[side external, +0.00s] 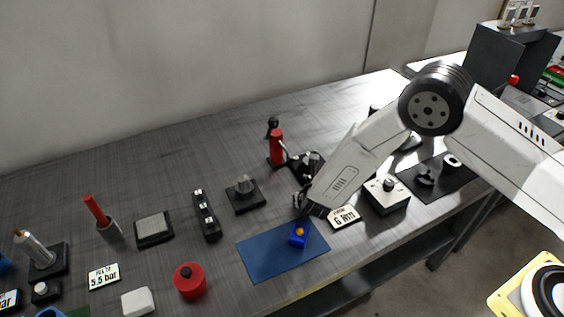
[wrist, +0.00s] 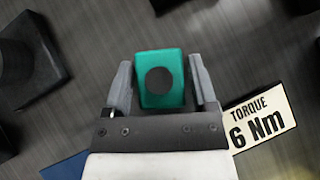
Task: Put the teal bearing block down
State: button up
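The teal bearing block (wrist: 160,93) is in the wrist view, a squarish block with a dark round spot in the middle of its face. It lies between the two fingers of my gripper (wrist: 160,83). The fingers are close to its left and right sides, and I cannot tell whether they press on it or leave a slim gap. In the side external view my gripper (side external: 311,207) is low over the table, behind the blue mat. The teal block cannot be made out there. Whether it touches the table is unclear.
A blue mat (side external: 262,258) with a small blue block (side external: 298,236) lies in front of my gripper. A "6 Nm" torque card (side external: 344,217) is close on the right, also in the wrist view (wrist: 258,117). A dark block with a knob (side external: 245,194) stands to the left.

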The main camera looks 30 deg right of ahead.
jog(key=shift+o, duration=0.7)
jog(key=shift+r, duration=0.15)
jog(key=shift+s+a+r, duration=0.1)
jog(key=shift+r, duration=0.05)
jog(key=v, duration=1.1)
jog(key=shift+s+r, duration=0.2)
jog(key=shift+s, duration=0.05)
